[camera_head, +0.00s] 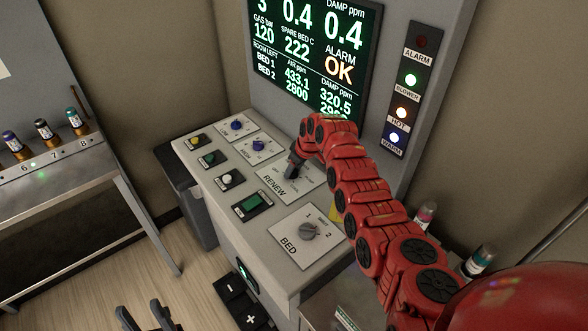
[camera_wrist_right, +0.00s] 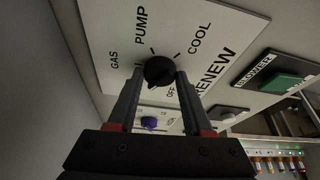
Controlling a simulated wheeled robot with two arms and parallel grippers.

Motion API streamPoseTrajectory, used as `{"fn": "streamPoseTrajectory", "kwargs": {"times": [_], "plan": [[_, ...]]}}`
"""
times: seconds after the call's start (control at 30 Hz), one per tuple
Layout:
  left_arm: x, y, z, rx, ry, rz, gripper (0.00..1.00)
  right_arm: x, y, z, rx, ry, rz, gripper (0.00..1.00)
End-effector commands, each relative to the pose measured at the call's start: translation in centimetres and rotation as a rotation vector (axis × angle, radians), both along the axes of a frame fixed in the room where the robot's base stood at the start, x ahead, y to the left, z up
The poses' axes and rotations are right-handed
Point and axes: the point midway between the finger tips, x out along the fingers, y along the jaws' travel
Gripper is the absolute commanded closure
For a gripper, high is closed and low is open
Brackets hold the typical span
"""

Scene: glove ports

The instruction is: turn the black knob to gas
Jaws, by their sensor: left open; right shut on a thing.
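The black knob (camera_wrist_right: 159,72) sits on a white RENEW plate (camera_wrist_right: 215,25) with the labels GAS, PUMP, COOL and OFF around it. My right gripper (camera_wrist_right: 158,84) has its two fingers closed on either side of the knob. I cannot tell for sure which label the knob points to. In the head view my right gripper (camera_head: 292,172) reaches down onto the RENEW plate (camera_head: 305,188) and mostly hides the knob. My left gripper (camera_head: 146,312) is open and empty above the floor at the bottom edge.
A grey BED knob (camera_head: 308,231) is nearer me on the same sloped panel. Blue knobs (camera_head: 237,124) and several buttons are to the left. A screen (camera_head: 315,50) reading ALARM OK stands behind.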

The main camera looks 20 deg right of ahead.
Motion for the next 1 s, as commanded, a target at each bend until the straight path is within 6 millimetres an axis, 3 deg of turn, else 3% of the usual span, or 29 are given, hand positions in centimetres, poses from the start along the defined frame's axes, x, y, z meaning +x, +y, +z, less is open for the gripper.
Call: {"fn": "streamPoseTrajectory", "kwargs": {"times": [0.33, 0.57, 1.0], "plan": [[0.0, 0.0, -0.2, 0.0, 0.0, 0.0, 0.5, 0.0, 0.1, -0.1, -0.001, 0.0, -0.037, 1.0], [0.0, 0.0, -1.0, 0.0, 0.0, 0.0, 0.5, -0.1, 0.3, -0.3, 0.0, -0.001, -0.16, 1.0], [0.0, 0.0, -6.2, 0.0, 0.0, 0.0, 0.5, 0.0, 0.6, -0.7, -0.001, -0.004, -0.567, 1.0]]}}
